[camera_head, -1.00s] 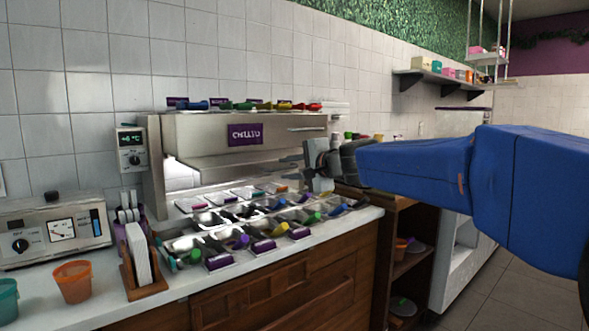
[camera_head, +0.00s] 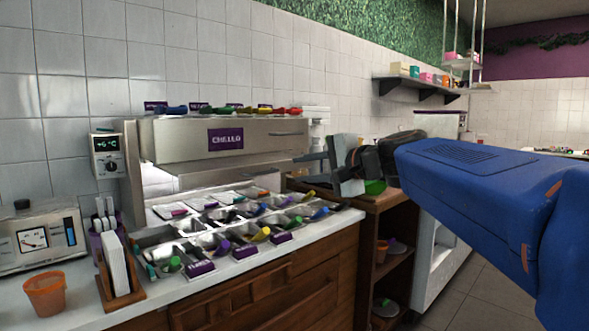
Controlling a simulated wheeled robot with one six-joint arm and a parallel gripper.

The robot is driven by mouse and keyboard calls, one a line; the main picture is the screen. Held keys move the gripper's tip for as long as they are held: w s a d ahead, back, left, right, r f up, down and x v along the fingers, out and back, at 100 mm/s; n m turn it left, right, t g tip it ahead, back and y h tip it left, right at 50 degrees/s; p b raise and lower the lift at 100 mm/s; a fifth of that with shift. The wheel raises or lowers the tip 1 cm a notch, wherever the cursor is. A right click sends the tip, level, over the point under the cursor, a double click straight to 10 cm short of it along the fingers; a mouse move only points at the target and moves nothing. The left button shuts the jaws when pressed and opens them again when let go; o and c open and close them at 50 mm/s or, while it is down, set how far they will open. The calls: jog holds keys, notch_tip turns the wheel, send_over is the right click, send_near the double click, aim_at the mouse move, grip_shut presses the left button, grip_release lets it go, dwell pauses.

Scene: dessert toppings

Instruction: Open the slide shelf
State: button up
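The chilled topping station stands on the white counter, with a steel front panel (camera_head: 180,143) carrying a purple label (camera_head: 225,139). A thin bar handle (camera_head: 286,133) shows at the panel's right end. The panel sits above the topping pans, with a gap beneath it. Which part is the slide shelf is not marked. My gripper (camera_head: 308,170) is right of the station, its two dark fingers pointing left and spread apart with nothing between them. It appears apart from the handle, below and to its right.
Several topping pans with coloured scoops (camera_head: 220,240) fill the counter under the panel. An orange cup (camera_head: 44,294) and a napkin holder (camera_head: 120,290) stand at the left. A wooden shelf unit (camera_head: 385,225) is below my gripper. Floor is clear at the right.

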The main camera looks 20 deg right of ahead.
jog(key=shift+v, duration=1.4)
jog(key=s+a+f+n+g, duration=0.3)
jog(key=s+a+f, duration=0.1)
jog(key=f, duration=0.5)
jog(key=s+a+f+n+g, duration=0.3)
jog(key=s+a+f, duration=0.1)
jog(key=f, duration=0.5)
jog(key=s+d+f+n+g+h, duration=0.1)
jog(key=s+f+n, duration=0.3)
jog(key=f, duration=0.5)
jog(key=s+d+f+n+g+h, duration=0.2)
jog(key=s+f+n+g+h, duration=0.1)
jog(key=s+f, duration=0.6)
jog(key=shift+s+n+h, duration=0.25)
jog(key=shift+n+h, duration=0.15)
jog(key=shift+n, duration=0.3)
